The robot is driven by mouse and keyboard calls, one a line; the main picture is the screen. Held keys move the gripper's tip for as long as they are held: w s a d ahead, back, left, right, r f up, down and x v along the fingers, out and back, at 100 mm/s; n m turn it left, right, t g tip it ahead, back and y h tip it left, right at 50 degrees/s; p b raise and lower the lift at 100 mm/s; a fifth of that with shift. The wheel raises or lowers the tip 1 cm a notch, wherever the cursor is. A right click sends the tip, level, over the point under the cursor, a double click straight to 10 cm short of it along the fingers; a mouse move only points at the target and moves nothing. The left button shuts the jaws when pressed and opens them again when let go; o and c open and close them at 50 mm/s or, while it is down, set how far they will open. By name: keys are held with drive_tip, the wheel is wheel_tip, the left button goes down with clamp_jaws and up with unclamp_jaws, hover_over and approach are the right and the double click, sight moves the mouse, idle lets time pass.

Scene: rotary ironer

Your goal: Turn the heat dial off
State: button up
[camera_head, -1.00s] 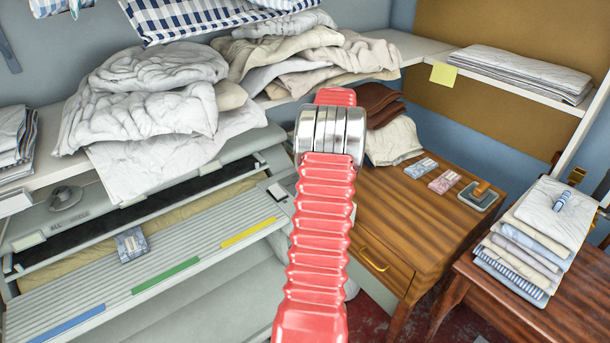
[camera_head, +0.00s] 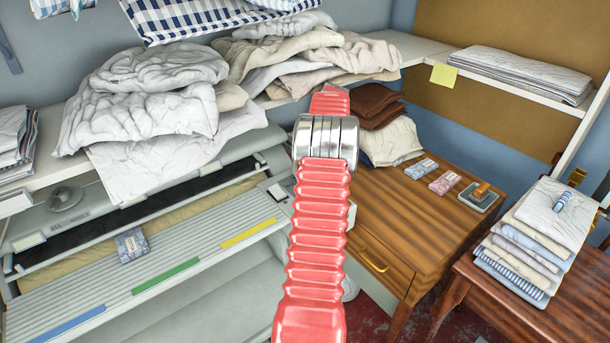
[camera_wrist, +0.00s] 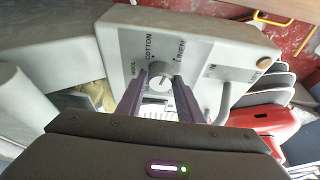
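The heat dial (camera_wrist: 160,82) is a small pale round knob on the ironer's grey control panel (camera_wrist: 205,58), seen in the wrist view. Labels reading WOOL, COTTON and LINEN are printed around it. The dial's exact pointer setting is too small to tell. My gripper (camera_wrist: 161,74) has its two dark fingers on either side of the dial, apart, with the knob between them. They look open, and I cannot make out contact. In the head view my red arm hides the gripper and dial; the ironer (camera_head: 190,245) shows at the left.
A grey lever (camera_wrist: 225,100) stands right of the dial on the panel. A wooden cabinet (camera_head: 425,235) stands right of the ironer. Piled linens (camera_head: 155,100) lie on the shelf above the ironer. Folded cloths (camera_head: 520,250) sit on a side table at right.

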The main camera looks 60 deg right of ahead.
drive_tip(key=o, duration=0.4)
drive_tip(key=shift+d, duration=0.1)
drive_tip(key=shift+o, duration=0.2)
drive_tip(key=shift+r, duration=0.1)
drive_tip(key=v, duration=0.7)
drive_tip(key=shift+r, duration=0.1)
